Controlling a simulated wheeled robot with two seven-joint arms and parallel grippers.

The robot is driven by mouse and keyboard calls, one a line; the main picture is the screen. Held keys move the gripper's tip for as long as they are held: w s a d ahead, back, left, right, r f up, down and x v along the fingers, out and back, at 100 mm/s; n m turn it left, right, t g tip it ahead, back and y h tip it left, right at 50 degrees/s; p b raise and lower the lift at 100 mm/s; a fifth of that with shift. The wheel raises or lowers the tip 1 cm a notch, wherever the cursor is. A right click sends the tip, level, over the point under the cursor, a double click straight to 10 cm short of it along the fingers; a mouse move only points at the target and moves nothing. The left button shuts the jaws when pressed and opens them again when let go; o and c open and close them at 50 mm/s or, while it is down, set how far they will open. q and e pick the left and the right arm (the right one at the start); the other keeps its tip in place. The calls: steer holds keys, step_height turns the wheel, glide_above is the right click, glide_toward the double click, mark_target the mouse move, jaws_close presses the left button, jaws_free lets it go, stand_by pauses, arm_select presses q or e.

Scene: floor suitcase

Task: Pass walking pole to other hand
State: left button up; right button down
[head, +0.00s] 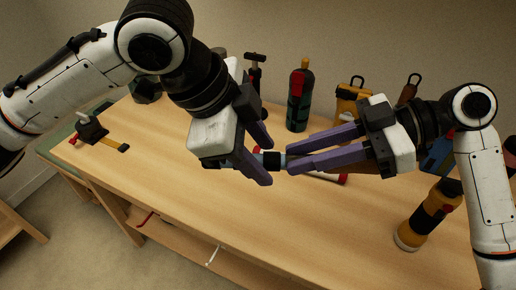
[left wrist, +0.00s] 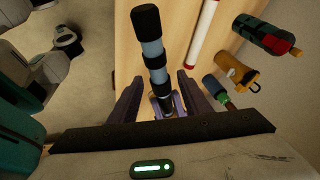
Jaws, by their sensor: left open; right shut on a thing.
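The walking pole, a short stick with black and grey-blue sections, shows in the left wrist view (left wrist: 153,50), running from the top down between my left fingers. In the head view only a small blue-grey part of the pole (head: 271,160) shows between the grippers. My right gripper (head: 287,160) is shut on the pole from the right, above the table. My left gripper (head: 268,158) is open, its fingers on either side of the pole; in the left wrist view its fingers (left wrist: 163,100) stand apart. Contact between left fingers and pole cannot be told.
The wooden table (head: 190,190) holds a white tube with red ends (head: 328,177), a green and red bottle (head: 300,95), a yellow container (head: 350,103) and a yellow-black flask (head: 428,216). A dark tool (head: 91,128) lies at left. The table's front middle is clear.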

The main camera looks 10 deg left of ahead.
arm_select(q)
jaws_close()
arm_select(e)
steer(key=c, duration=1.5)
jaws_free()
steer(key=shift+o, duration=0.2)
